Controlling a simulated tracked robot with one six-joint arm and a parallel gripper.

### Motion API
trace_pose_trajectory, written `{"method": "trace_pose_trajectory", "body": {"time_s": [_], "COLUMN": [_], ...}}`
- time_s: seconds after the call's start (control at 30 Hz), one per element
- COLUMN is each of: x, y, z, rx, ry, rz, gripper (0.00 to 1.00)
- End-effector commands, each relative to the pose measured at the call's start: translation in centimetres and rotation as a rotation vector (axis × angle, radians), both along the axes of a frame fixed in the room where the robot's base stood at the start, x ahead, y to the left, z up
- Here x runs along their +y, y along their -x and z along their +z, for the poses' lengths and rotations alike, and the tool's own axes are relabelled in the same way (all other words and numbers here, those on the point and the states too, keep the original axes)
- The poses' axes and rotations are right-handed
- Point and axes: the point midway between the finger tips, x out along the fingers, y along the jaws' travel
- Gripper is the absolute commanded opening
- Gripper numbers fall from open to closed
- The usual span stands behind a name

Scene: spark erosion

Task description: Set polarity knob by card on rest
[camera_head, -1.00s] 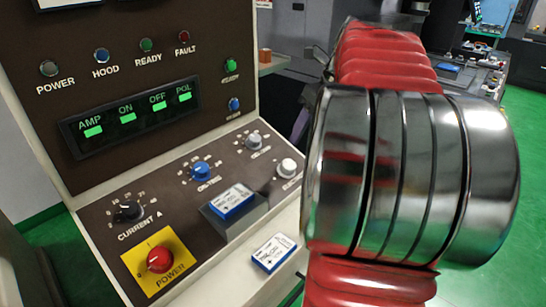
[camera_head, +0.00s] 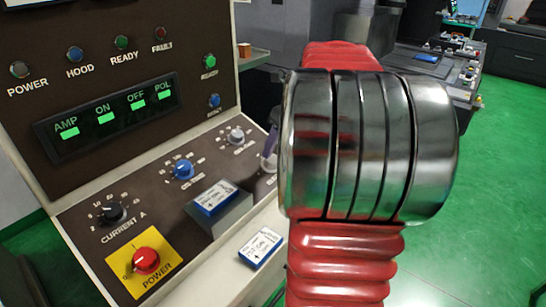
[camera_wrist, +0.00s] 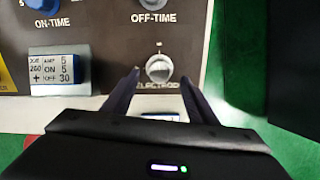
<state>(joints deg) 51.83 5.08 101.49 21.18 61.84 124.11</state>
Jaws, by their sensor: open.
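The polarity knob (camera_wrist: 159,69) is a silvery round knob above the "ELECTROD…" lettering, the rest of which is covered; its pointer looks roughly vertical. My gripper (camera_wrist: 159,82) is open, with dark fingers on either side below the knob and the tips near its lower edge; contact cannot be told. In the head view a purple-grey finger partly covers the knob (camera_head: 269,163). The card on the rest (camera_head: 215,196) is blue and white; in the wrist view this card (camera_wrist: 57,68) reads a plus sign, AMP 5, ON 5, OFF 30. The dark rest (camera_head: 233,218) stands on the sloped panel.
A second card (camera_head: 260,247) lies on the pale ledge below. Nearby are the off-time knob (camera_head: 236,136), blue on-time knob (camera_head: 182,169), current knob (camera_head: 111,212) and red power knob (camera_head: 145,260). Open green floor (camera_head: 490,180) lies to the right.

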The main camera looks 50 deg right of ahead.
Motion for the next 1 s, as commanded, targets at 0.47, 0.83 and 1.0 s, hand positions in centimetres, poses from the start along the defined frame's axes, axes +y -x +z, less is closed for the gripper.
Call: {"method": "trace_pose_trajectory", "body": {"time_s": [0.47, 0.83, 1.0], "x": [0.2, 0.1, 0.1], "y": [-2.1, -2.1, -2.1], "z": [-5.1, -5.2, -5.2], "rx": [0.000, 0.000, 0.000], "ry": [-0.001, 0.000, 0.000], "rz": [0.000, -0.001, -0.001], "gripper": [0.53, 0.47, 0.35]}}
